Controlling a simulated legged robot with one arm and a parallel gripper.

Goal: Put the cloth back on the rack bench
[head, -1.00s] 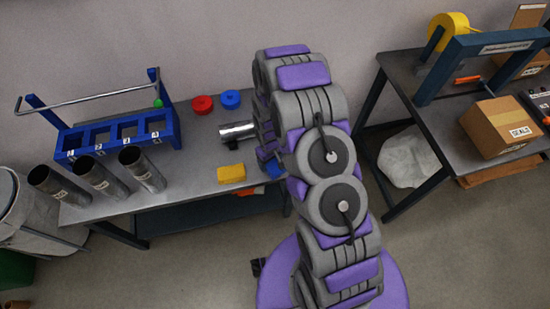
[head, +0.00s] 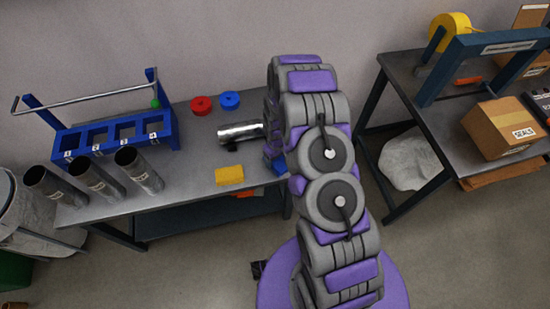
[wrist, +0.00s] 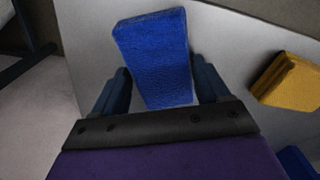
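The blue cloth (wrist: 155,60) looks like a thick folded block in the wrist view. My gripper (wrist: 162,75) has one dark finger on each side of it and appears shut on it. In the head view a small part of the blue cloth (head: 279,167) shows beside my arm, at the right end of the rack bench (head: 195,190); my arm hides most of the gripper. The wrist view shows the cloth over or near the grey bench top (wrist: 235,50), close to its end. Whether the cloth touches the bench top is unclear.
A yellow block (head: 229,175) lies on the bench, left of my gripper. A blue rack (head: 118,133) and open tubes (head: 138,170) stand left. A second bench (head: 425,115) stands right.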

